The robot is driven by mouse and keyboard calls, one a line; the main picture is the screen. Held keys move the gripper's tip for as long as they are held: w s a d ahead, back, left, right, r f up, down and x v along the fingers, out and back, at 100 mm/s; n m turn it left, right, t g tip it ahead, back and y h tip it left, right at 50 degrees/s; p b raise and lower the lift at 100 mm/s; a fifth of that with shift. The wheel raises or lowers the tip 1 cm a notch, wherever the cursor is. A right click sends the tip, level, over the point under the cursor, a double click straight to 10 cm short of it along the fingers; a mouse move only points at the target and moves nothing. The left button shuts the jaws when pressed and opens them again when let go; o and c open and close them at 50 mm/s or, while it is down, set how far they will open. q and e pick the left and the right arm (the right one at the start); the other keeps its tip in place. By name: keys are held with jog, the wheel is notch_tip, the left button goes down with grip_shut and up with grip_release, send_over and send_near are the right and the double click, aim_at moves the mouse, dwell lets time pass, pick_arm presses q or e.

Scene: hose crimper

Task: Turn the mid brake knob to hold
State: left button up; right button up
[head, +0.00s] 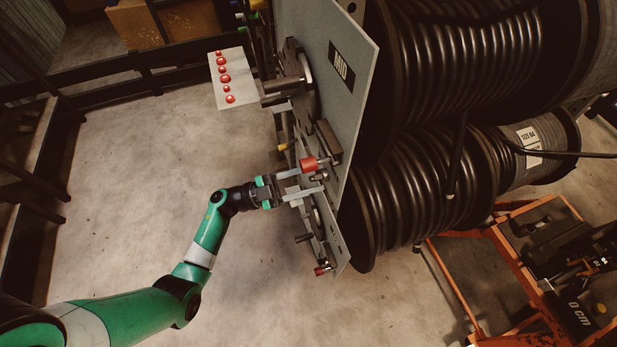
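The grey panel labelled MID (345,100) stands in front of the upper hose reel. A red knob (309,164) sits on a metal shaft low on this panel. My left gripper (313,179) is at the panel's lower edge, with its two fingers spread apart. The upper fingertip is close to the red knob, and the lower finger passes just below the small metal fitting beside it. I cannot tell whether either finger touches the knob. The knob's marking for hold is not readable. My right gripper is not in view.
A lower panel with another red knob (321,270) stands below. Black hose reels (440,70) fill the space behind the panels. A pale plate with several red buttons (232,78) juts out at upper left. An orange cart (520,235) stands at right. The floor (140,180) at left is clear.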

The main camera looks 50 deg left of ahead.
pick_arm(q)
jog(key=v, duration=1.1)
jog(key=shift+s+a+f, duration=0.15)
jog(key=shift+s+f, duration=0.05)
